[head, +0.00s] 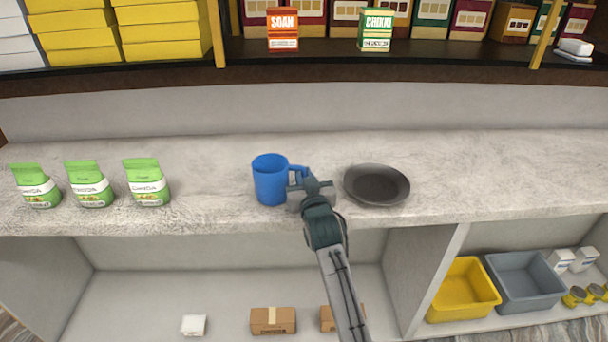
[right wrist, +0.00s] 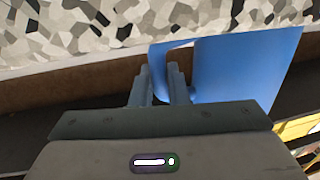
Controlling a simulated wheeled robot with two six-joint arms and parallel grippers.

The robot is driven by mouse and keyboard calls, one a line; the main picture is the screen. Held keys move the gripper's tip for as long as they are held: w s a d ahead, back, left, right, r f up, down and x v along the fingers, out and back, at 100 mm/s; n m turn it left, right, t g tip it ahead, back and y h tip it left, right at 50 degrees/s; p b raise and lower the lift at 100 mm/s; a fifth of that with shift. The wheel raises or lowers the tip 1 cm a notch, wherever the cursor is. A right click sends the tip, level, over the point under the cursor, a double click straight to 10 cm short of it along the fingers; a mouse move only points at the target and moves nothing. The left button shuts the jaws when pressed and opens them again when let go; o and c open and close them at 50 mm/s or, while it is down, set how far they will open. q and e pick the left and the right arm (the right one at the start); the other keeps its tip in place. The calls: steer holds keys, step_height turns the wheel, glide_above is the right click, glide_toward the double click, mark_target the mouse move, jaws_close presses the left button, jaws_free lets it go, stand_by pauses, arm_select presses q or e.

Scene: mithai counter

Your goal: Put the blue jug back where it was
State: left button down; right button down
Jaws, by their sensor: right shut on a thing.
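The blue jug (head: 270,181) stands upright on the stone counter, left of the dark round pan, with its handle toward the right. My right gripper (head: 300,186) is at the handle side of the jug and is shut on the handle. In the right wrist view the two fingers (right wrist: 164,84) close around the handle, and the jug body (right wrist: 245,70) fills the right side. The wrist view appears upside down. Whether the jug's base touches the counter is hard to tell. My left gripper is not in view.
A dark pan (head: 377,185) lies just right of my gripper. Three green bags (head: 147,183) stand at the left. An orange box (head: 283,30) and a green box (head: 376,31) stand on the shelf above. Yellow (head: 463,290) and grey (head: 525,280) bins sit below.

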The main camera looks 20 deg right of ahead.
steer(key=c, duration=1.8)
jaws_free()
steer(key=shift+f, duration=0.15)
steer(key=shift+c, duration=0.2)
steer(key=o, duration=0.4)
steer(key=shift+o, duration=0.2)
steer(key=shift+s+r, duration=0.1)
steer(key=shift+r, duration=0.15)
steer(key=s+a+p, duration=0.1)
steer(key=s+p, duration=0.4)
steer(key=s, duration=0.6)
steer(key=shift+s+a+f, duration=0.15)
steer(key=shift+s+a, duration=0.05)
steer(key=shift+s, duration=0.2)
